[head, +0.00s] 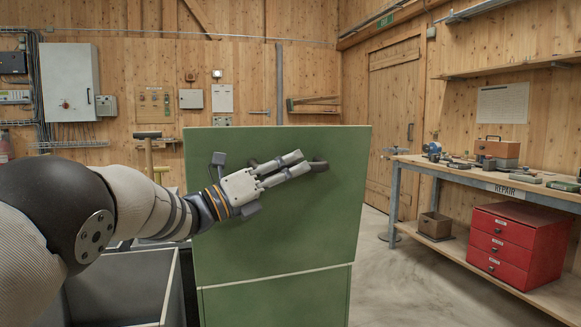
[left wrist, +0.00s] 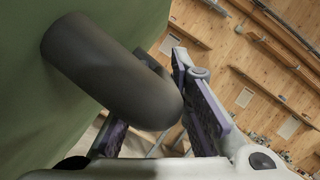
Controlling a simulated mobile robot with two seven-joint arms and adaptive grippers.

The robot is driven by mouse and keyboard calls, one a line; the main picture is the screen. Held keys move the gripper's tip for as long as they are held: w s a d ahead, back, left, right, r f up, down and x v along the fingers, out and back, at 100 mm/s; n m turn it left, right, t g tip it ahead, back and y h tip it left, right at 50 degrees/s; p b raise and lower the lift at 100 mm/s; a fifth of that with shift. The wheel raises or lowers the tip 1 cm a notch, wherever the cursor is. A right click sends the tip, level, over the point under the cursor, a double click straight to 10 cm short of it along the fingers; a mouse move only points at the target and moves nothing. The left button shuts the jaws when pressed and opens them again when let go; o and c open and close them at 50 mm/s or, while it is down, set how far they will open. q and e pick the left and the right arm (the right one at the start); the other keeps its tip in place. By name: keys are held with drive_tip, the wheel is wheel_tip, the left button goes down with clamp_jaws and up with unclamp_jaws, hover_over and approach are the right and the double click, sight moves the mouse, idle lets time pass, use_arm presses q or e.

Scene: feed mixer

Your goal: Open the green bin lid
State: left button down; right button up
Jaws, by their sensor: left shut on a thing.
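The green bin lid (head: 300,230) appears in the head view as a broad green panel, standing upright or nearly so above a lower green panel (head: 275,302). A dark rounded handle (head: 320,166) sticks out from its upper part; it is large in the left wrist view (left wrist: 110,70), against the green surface. My left gripper (head: 302,164) reaches across the lid from the left and is shut on this handle. The fingers hide most of the handle in the head view. My right gripper is not in view.
An open grey bin (head: 172,290) stands left of the green one. At right, a workbench (head: 450,176) carries tools, with a red drawer cabinet (head: 515,245) on its lower shelf. Clear floor (head: 400,285) lies between the green bin and the bench.

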use_arm(q)
drive_tip(key=shift+s+d, duration=0.15)
drive_tip(key=shift+s, duration=0.1)
drive_tip(key=shift+f, duration=0.1)
drive_tip(key=c, duration=1.5)
unclamp_jaws()
drive_tip(key=v, duration=1.2)
drive_tip(key=shift+f, duration=0.1)
